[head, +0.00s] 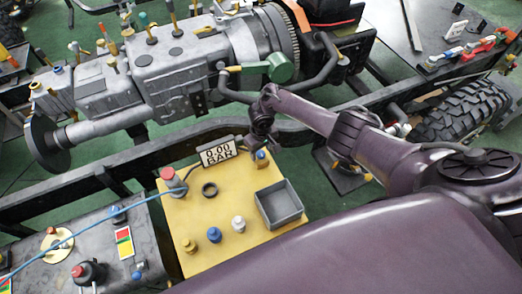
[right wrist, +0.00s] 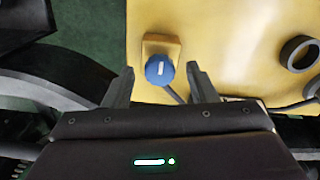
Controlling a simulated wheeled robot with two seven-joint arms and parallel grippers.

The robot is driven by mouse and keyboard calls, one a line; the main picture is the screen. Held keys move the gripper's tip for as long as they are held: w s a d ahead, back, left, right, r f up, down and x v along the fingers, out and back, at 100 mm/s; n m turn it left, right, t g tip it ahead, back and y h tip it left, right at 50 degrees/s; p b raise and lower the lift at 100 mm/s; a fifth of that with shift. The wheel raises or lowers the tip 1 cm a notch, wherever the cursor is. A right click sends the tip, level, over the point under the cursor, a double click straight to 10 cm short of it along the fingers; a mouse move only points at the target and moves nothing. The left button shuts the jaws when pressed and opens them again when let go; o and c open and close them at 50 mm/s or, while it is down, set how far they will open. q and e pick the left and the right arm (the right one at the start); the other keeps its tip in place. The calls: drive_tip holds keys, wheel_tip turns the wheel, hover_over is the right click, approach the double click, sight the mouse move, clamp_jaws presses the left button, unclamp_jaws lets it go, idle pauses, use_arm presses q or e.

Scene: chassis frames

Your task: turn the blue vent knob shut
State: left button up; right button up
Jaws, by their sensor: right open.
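The blue vent knob (right wrist: 160,70) shows in the right wrist view, with a short white mark running nearly up and down the picture. It sits on a small tan block (right wrist: 160,46) at the edge of the yellow board. In the head view the knob (head: 262,155) is at the board's far edge, partly covered by my right gripper (head: 260,143). In the right wrist view my right gripper (right wrist: 160,78) is open, its fingers on either side of the knob with gaps, not gripping it. I cannot tell the fingertips' height over it. My left gripper is not in view.
The yellow board (head: 205,257) also holds a black ring (head: 209,189), a red-topped fitting (head: 170,177), several plugs and a grey tray (head: 281,205). A dark chassis rail (head: 330,137) runs behind.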

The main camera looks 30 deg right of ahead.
sight(261, 154)
wheel_tip(261, 154, up, 7)
drive_tip(key=shift+r+p, duration=0.15)
drive_tip(key=shift+p, duration=0.35)
idle(0.3)
